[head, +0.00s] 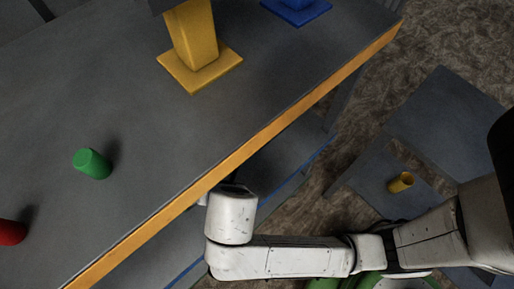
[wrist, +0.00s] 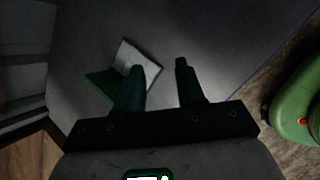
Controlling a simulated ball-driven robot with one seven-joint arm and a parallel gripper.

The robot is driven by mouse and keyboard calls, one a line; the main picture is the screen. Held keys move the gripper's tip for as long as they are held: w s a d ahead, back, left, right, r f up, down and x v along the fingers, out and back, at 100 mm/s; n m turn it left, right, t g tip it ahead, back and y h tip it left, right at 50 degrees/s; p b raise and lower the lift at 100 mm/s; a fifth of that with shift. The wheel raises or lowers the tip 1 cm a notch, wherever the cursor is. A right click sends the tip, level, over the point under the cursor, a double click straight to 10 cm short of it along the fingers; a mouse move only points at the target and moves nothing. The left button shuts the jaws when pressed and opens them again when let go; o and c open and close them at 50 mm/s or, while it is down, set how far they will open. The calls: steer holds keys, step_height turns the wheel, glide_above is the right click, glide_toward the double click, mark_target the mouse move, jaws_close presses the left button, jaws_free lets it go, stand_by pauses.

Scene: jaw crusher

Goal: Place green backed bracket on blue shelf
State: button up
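The bracket (wrist: 135,55) lies on a flat grey surface in the wrist view. It has a pale grey-white plate and a green part at its lower left. My gripper (wrist: 160,67) is open, its two dark fingers apart with nothing between them. The left finger overlaps the bracket in the picture; I cannot tell whether they touch. In the head view, my gripper and the bracket are hidden behind my arm and the table edge. A lower grey shelf with a blue edge (head: 321,150) shows under the table.
The grey table (head: 120,115) has an orange front edge. It bears a yellow stand (head: 205,68), a blue base (head: 297,8), a green cylinder (head: 92,164) and a red cylinder (head: 12,232). A yellow cup (head: 401,182) lies on a grey platform at right. My green base fills the wrist view's right edge.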

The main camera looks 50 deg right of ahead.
steer(key=s+d+f+m+g, duration=0.1)
steer(key=d+m, duration=0.2)
steer(key=s+d+f+m, duration=0.1)
steer(key=s+d+m, duration=0.1)
steer(key=d+m, duration=0.1)
steer(key=s+d+f+m+g, duration=0.1)
steer(key=d+m, duration=0.2)
steer(key=m, duration=0.2)
steer(key=shift+s+g, duration=0.3)
steer(key=shift+s, duration=0.1)
steer(key=s+d+m, duration=0.1)
steer(key=s+m, duration=0.1)
steer(key=m, duration=0.2)
steer(key=s+d+f+m+g+y, duration=0.1)
steer(key=s+d+m, duration=0.1)
steer(key=m, duration=0.2)
steer(key=s+d+m+g+y, duration=0.1)
steer(key=s+d+m, duration=0.1)
steer(key=s+m, duration=0.1)
steer(key=shift+s+d+f+m, duration=0.1)
steer(key=shift+d+f+m, duration=0.15)
steer(key=shift+m, duration=0.55)
steer(key=shift+s+d+m, duration=0.1)
steer(key=shift+s+m, duration=0.15)
steer(key=shift+m, duration=0.15)
